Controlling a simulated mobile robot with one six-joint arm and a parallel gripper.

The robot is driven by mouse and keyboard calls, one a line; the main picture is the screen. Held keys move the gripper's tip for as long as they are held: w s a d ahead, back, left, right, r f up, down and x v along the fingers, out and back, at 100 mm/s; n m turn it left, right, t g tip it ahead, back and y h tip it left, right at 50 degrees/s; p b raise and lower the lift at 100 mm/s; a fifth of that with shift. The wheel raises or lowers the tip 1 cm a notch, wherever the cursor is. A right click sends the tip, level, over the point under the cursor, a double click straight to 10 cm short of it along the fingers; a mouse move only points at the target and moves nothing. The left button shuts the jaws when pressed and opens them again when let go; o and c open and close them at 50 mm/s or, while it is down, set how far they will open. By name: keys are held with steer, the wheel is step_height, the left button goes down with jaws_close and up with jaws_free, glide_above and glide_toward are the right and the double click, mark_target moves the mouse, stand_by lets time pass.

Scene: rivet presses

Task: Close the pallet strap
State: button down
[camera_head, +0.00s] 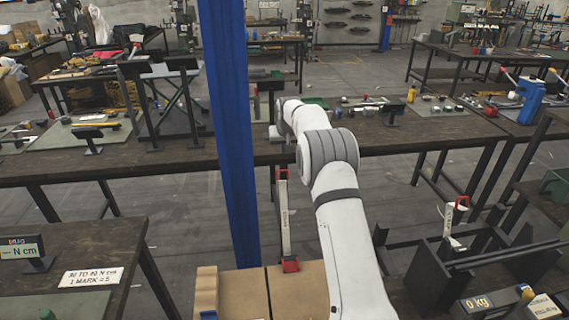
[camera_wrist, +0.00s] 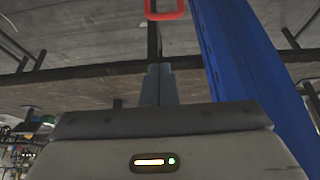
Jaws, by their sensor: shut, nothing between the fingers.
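A pale upright bar (camera_head: 285,220) with a red loop handle (camera_head: 281,174) at its top stands at the cardboard boxes (camera_head: 240,291) in the head view. A red piece (camera_head: 291,265) is at its lower end on the boxes. It looks like the strap's lever, standing up; the strap itself I cannot make out. In the wrist view a red loop (camera_wrist: 164,9) is at the top edge, beyond my fingertips and apart from them. My gripper (camera_wrist: 160,70) is shut and empty. In the head view my arm hides the gripper.
A blue post (camera_head: 230,130) stands close left of my arm and also shows at the right of the wrist view (camera_wrist: 245,70). A long workbench (camera_head: 190,155) runs behind. A black frame (camera_head: 440,270) with another pale, red-topped lever (camera_head: 448,222) stands at the right.

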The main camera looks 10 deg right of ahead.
steer(key=p+x, duration=0.3)
steer(key=x, duration=0.7)
steer(key=s, duration=0.1)
steer(key=s+p, duration=0.1)
steer(key=s, duration=0.1)
steer(key=shift+s+r, duration=0.35)
steer(key=shift+s, duration=0.15)
